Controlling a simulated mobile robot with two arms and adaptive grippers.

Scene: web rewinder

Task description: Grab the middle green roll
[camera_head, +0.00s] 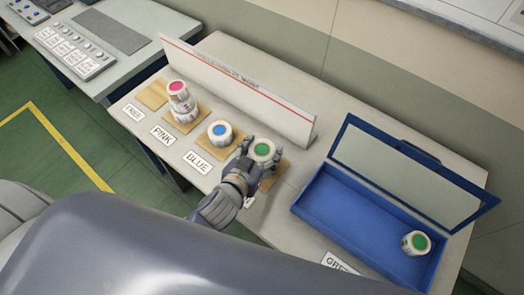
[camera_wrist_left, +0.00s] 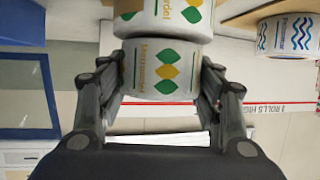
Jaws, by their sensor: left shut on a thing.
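A roll with a green core (camera_head: 263,149) stands at the near right end of the row of rolls. My left gripper (camera_head: 246,163) is shut on it from the near left side. In the left wrist view, which is upside down, the fingers (camera_wrist_left: 160,78) sit on both sides of this roll with green and yellow leaf prints (camera_wrist_left: 165,66). Another green-core roll (camera_head: 415,243) lies in the blue tray (camera_head: 335,205) at the right. My right gripper is not in view.
Left of the held roll, a blue roll (camera_head: 220,132) and a pink stack (camera_head: 181,100) stand on wooden pads. A white upright panel (camera_head: 235,90) with a red stripe runs behind them. The tray's raised lid (camera_head: 405,170) stands at its back. Table space lies between pads and tray.

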